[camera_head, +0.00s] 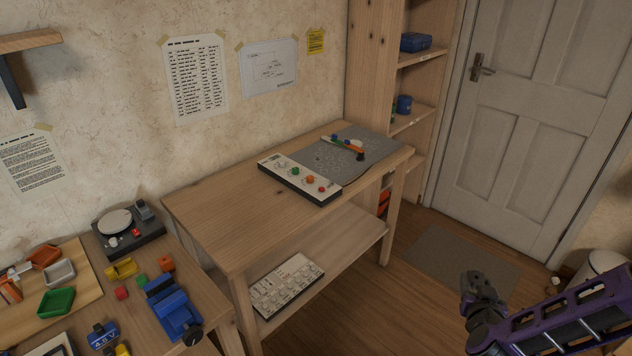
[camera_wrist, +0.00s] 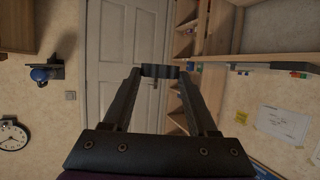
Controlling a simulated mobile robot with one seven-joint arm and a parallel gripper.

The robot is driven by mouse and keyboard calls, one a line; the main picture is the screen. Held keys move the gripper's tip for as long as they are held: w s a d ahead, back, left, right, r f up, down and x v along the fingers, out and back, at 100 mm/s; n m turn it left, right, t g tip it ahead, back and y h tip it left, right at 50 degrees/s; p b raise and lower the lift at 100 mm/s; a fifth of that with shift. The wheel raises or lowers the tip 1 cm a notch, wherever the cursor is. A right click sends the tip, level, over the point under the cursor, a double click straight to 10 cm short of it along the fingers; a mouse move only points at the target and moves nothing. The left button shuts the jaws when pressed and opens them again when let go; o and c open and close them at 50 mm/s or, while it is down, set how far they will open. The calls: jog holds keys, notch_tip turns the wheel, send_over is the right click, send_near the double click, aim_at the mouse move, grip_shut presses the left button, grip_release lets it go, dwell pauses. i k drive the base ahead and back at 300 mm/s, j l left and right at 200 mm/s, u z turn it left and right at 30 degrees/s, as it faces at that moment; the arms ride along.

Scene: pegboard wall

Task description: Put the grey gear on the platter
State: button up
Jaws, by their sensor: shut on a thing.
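My gripper (camera_head: 478,290) is at the lower right in the head view, in the air over the floor and well apart from the tables. In the wrist view my gripper (camera_wrist: 160,72) has its two fingers closed on a dark, flat piece, which looks like the grey gear (camera_wrist: 160,70) seen edge-on. Its teeth are hard to make out. The platter (camera_head: 115,221) is a pale round disc on a dark turntable box (camera_head: 130,243), at the back of the left bench. Its visible top looks bare.
The left bench holds a blue vise (camera_head: 173,307), coloured blocks and small trays. A middle wooden table (camera_head: 225,220) carries a white panel (camera_head: 300,180) and a grey mat (camera_head: 355,160). A door (camera_head: 530,110) and a bin (camera_head: 603,263) are at the right.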

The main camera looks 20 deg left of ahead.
aim_at(113, 219)
jog(key=i+u, duration=0.15)
jog(key=u, duration=0.2)
jog(key=i+u, duration=0.15)
jog(key=u, duration=0.2)
jog(key=i+l+u, duration=0.1)
jog(key=u, duration=0.25)
jog(key=i+j+u, duration=0.1)
jog(key=u, duration=0.3)
jog(key=i+j+u, duration=0.1)
jog(key=u, duration=0.3)
jog(key=i+u, duration=0.25)
jog(key=u, duration=0.15)
jog(key=i+u, duration=0.2)
jog(key=u, duration=0.2)
jog(key=l, duration=0.05)
